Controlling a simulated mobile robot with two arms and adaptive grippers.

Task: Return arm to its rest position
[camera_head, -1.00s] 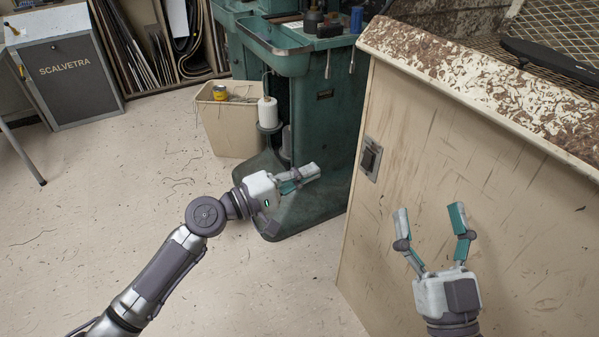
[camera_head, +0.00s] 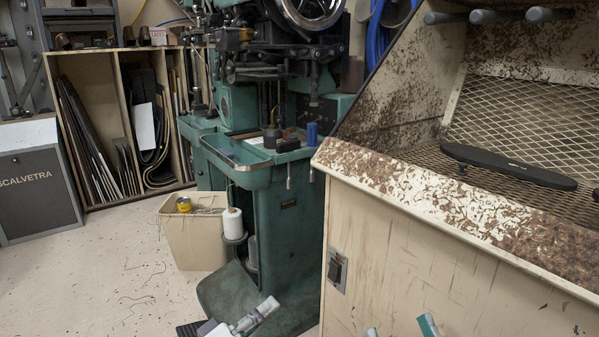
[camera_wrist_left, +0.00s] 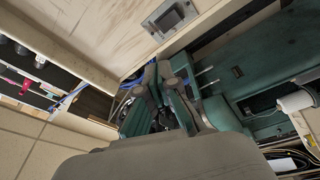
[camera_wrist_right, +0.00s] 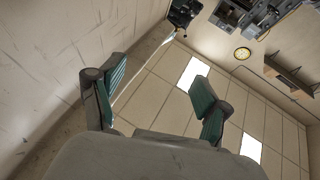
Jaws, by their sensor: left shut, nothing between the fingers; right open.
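My left gripper (camera_head: 262,308) shows at the bottom of the head view, in front of the green machine's base. In the left wrist view its fingers (camera_wrist_left: 170,85) are together with nothing between them. My right gripper (camera_head: 400,328) shows only by its fingertips at the bottom edge of the head view, in front of the beige cabinet. In the right wrist view its fingers (camera_wrist_right: 158,90) are wide apart and empty. The rest of both arms is mostly out of the head view.
A green stitching machine (camera_head: 285,225) stands in the middle. A beige cabinet (camera_head: 400,255) with a worn ledge and mesh top (camera_head: 510,120) fills the right. A waste bin (camera_head: 195,240), a grey SCALVETRA cabinet (camera_head: 38,190) and a wooden rack (camera_head: 120,75) stand left.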

